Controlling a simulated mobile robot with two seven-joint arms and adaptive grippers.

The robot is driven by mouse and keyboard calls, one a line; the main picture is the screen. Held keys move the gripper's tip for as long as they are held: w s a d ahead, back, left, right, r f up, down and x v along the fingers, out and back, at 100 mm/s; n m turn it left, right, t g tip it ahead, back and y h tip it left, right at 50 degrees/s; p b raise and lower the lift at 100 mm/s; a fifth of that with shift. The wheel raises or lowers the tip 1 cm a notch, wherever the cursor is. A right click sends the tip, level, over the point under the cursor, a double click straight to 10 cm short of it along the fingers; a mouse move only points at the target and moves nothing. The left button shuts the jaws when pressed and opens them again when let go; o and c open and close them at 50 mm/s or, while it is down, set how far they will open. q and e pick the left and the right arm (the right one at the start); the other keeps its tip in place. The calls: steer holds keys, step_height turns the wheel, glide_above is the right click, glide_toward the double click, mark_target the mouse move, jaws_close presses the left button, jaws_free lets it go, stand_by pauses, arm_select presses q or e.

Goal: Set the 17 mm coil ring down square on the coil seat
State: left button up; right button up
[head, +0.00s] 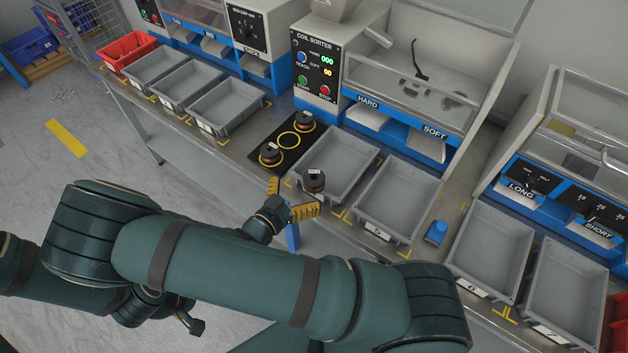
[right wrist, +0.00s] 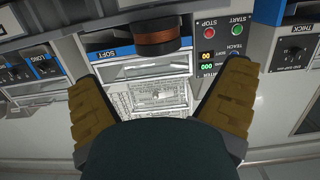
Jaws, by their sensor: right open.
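A dark coil ring with a copper-brown band and a white tag (head: 315,181) stands at the near left end of a grey tray. It also shows in the right wrist view (right wrist: 155,40), beyond the fingers and off toward the top edge. My right gripper (head: 290,200) is open and empty, its yellow fingers apart, just left of and near this coil. Two similar coils (head: 303,121) (head: 271,154) stand on a black plate with yellow circles (head: 270,128); the middle circle (head: 289,140) is bare. Tag sizes are unreadable, and I cannot tell which part is the coil seat.
The grey tray (head: 356,157) beside the plate has raised walls, and another tray (head: 432,200) stands to its right. The coil sorter (head: 315,65) rises behind the plate. Several grey trays and a red bin (head: 128,48) line the left. A blue block (head: 436,231) stands on the bench.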

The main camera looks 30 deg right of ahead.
mark_target(313, 178)
steer(key=b+x, duration=0.1)
steer(key=x, duration=0.7)
steer(key=shift+d+f, duration=0.1)
steer(key=shift+d, duration=0.25)
steer(key=c, duration=1.5)
